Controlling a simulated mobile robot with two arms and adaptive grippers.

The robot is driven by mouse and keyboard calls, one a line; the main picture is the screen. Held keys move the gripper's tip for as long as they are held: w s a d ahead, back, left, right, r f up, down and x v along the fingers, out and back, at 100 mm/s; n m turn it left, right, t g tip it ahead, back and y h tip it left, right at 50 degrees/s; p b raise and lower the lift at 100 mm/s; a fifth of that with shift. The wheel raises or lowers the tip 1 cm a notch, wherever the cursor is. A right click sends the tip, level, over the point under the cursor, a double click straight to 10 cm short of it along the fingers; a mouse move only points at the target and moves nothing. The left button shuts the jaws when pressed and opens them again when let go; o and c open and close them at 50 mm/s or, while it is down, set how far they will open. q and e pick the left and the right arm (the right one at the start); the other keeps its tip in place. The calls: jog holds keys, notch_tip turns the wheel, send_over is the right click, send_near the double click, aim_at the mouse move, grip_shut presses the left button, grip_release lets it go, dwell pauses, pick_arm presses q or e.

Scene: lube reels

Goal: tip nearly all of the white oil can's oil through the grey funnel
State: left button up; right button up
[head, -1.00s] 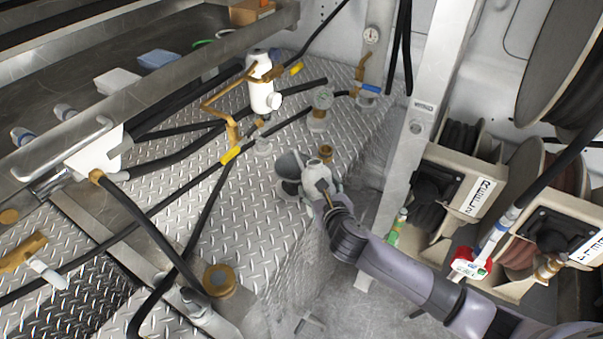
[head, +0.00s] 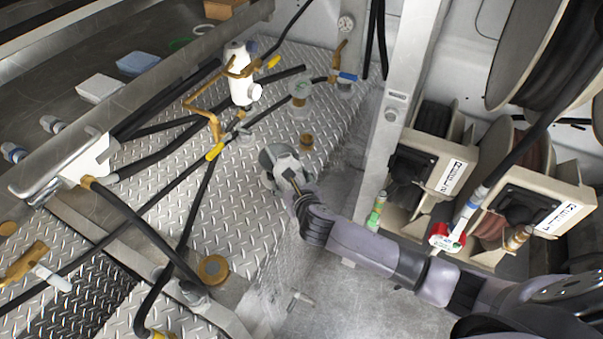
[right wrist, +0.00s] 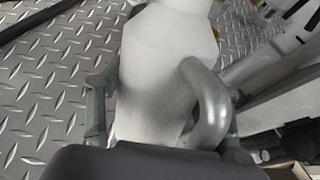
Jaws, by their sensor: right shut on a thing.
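My right gripper (head: 291,184) is shut on a pale can with a looped handle, which I take for the white oil can (head: 288,166). The can fills the middle of the right wrist view (right wrist: 158,75), with its handle on the right side. The grey funnel (head: 267,158) stands on the diamond-plate deck, right beside the can and partly hidden by it. I cannot tell whether the can's spout is over the funnel or how far the can is tilted. No oil shows. My left gripper is not in view.
Brass fittings (head: 306,141) and a white pump body (head: 241,78) with brass pipes stand on the deck. Black hoses cross it. A green-labelled bottle (head: 377,211) and a red-and-white one (head: 446,237) stand near the hose reels (head: 440,165) at right.

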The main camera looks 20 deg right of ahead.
dwell(0.4)
jog(key=shift+w+d+r+p, duration=0.15)
jog(key=shift+d+p, duration=0.1)
jog(key=shift+d, duration=0.2)
jog(key=shift+w+d+p, duration=0.1)
jog(key=shift+d+p, duration=0.1)
jog(key=shift+d, duration=0.2)
jog(key=shift+w+d, duration=0.2)
jog(key=shift+d, duration=0.6)
jog(key=shift+p, duration=0.35)
